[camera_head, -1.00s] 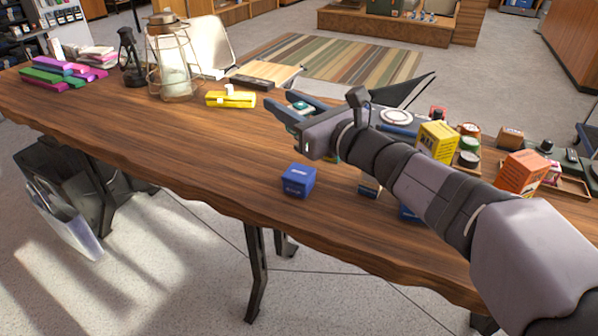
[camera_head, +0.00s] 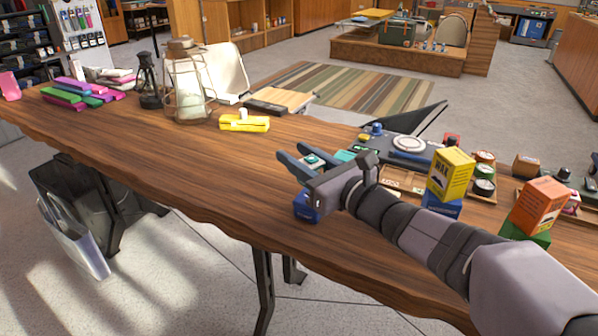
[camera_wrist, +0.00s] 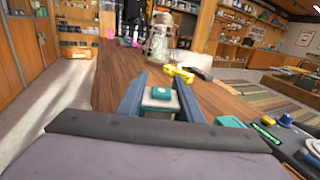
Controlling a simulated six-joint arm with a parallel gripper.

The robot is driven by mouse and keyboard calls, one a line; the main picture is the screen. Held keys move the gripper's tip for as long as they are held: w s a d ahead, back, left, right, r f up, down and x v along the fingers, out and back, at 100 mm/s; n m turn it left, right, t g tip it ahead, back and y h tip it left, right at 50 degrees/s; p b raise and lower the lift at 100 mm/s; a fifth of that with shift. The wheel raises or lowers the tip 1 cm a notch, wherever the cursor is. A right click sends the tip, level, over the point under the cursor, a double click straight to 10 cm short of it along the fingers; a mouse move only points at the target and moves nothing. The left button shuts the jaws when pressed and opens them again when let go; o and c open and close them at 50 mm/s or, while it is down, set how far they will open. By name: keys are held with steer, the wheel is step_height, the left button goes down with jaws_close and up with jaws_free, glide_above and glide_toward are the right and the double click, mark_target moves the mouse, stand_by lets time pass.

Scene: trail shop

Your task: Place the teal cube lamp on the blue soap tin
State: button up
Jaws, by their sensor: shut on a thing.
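A small dark blue box (camera_head: 304,208), seemingly the blue soap tin, stands on the table near the front edge. In the head view my gripper partly covers it; I cannot tell the height gap. The blue box is not visible in the wrist view.
A yellow box (camera_head: 452,174) stands on another blue box (camera_head: 441,205) beside my arm. An orange box (camera_head: 538,205) is at the right. A yellow item (camera_head: 244,123) and a wire lantern (camera_head: 187,85) stand farther back. The table's left middle is clear.

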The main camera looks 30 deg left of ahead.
steer(key=shift+f, duration=1.65)
steer(key=shift+f+b, duration=0.2)
steer(key=shift+b, duration=0.3)
steer(key=o, duration=1.1)
steer(key=shift+c, duration=0.2)
steer(key=shift+r, duration=0.15)
steer(key=shift+r+p, duration=0.15)
steer(key=shift+p, duration=0.3)
steer(key=b+v, duration=0.1)
steer(key=v, duration=1.1)
